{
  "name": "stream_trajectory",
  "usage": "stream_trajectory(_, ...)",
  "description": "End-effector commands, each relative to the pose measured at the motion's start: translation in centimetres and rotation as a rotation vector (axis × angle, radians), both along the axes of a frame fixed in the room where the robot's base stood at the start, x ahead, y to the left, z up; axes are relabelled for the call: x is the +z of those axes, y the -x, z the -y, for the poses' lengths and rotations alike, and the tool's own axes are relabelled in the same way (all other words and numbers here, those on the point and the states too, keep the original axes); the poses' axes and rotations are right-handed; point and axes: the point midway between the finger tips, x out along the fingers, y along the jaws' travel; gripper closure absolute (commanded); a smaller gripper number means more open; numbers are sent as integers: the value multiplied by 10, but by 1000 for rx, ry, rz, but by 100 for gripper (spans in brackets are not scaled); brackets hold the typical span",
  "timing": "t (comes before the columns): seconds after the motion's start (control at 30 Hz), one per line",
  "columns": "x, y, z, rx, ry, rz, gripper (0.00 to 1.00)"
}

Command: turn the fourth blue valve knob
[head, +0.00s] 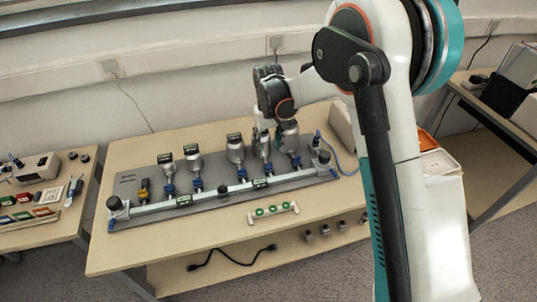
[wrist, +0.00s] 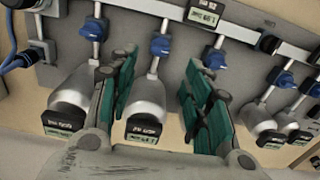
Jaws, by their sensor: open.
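A row of several blue valve knobs runs along the grey panel (head: 222,207). Counted from the left in the head view, the fourth blue knob (head: 268,167) is just below my gripper (head: 269,146). The order looks reversed in the wrist view, where this knob (wrist: 160,45) lies just beyond the gap between the green-padded fingertips of my gripper (wrist: 161,60). The fingers are open, apart and empty, and no contact with the knob is visible. A neighbouring blue knob (wrist: 214,58) is near the right fingertip, and another (wrist: 92,28) is further left.
Silver gauges with dark displays (wrist: 145,108) stand close beside my fingers. The panel lies on a wooden table (head: 130,258). A blue cable (wrist: 18,62) curves at the panel's end.

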Motion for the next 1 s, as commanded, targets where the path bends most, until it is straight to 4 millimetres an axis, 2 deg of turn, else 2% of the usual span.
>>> stream_trajectory(0.1, 19, 0, 0, 0, 0, 0, 54)
stream_trajectory(0.2, 28, 0, 0, 0, 0, 0, 54)
stream_trajectory(0.37, 34, 0, 0, 0, 0, 0, 54)
stream_trajectory(0.83, 36, 1, 1, -1, -1, 2, 54)
stream_trajectory(0.93, 47, 4, 7, -8, -4, 13, 54)
stream_trajectory(1.0, 61, 10, 15, -17, -9, 30, 54)
